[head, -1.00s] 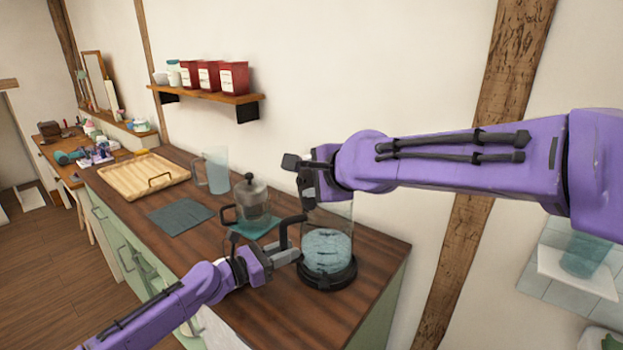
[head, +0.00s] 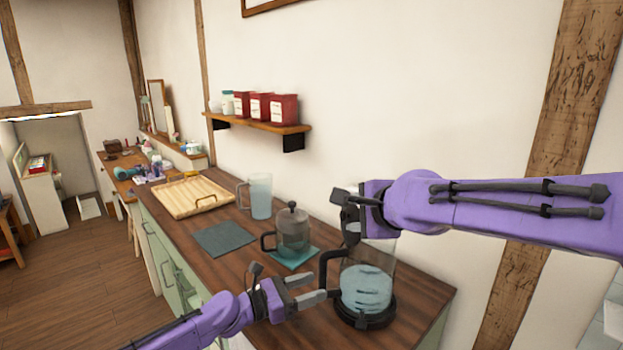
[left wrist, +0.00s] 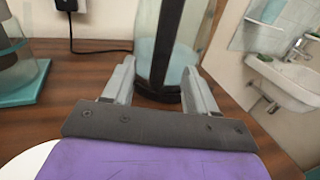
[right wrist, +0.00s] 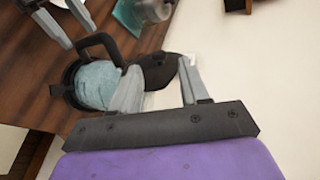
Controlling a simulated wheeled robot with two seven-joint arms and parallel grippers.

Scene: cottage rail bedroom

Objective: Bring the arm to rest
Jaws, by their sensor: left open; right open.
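A glass kettle (head: 367,287) with a black base and handle stands on the wooden counter, holding bluish water. My left gripper (head: 315,289) is open and empty, low beside the kettle on its handle side. In the left wrist view, the kettle's dark handle (left wrist: 158,45) rises beyond and between the open fingers (left wrist: 157,85). My right gripper (head: 350,205) is open at the kettle's top. In the right wrist view, its fingers (right wrist: 158,85) are apart on either side of the black lid area (right wrist: 157,70); whether they touch it I cannot tell.
A French press (head: 292,232) on a teal mat, a clear jug (head: 260,197), a dark cloth (head: 222,238) and a wooden tray (head: 190,198) stand left along the counter. A shelf (head: 270,126) with red canisters hangs on the wall behind.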

